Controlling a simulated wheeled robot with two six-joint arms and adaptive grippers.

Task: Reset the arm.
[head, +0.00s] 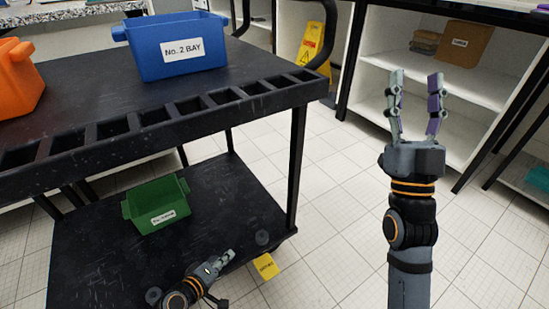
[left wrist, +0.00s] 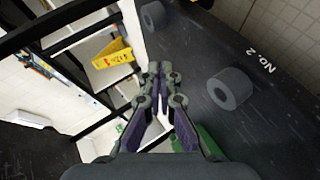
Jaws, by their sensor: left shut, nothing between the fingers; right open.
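My left gripper (head: 228,257) is shut and empty, low in the head view, over the lower shelf of the black cart (head: 85,255). Its closed fingers also show in the left wrist view (left wrist: 160,72), with nothing between them. My right gripper (head: 415,82) is open and empty, pointing up over the floor at the right of the head view, clear of the cart. Its two fingers stand well apart.
A blue bin (head: 180,60) marked "No. 2 BAY" and an orange bin (head: 15,80) stand on the cart top. A white shelf unit (head: 480,85) stands behind my right gripper.

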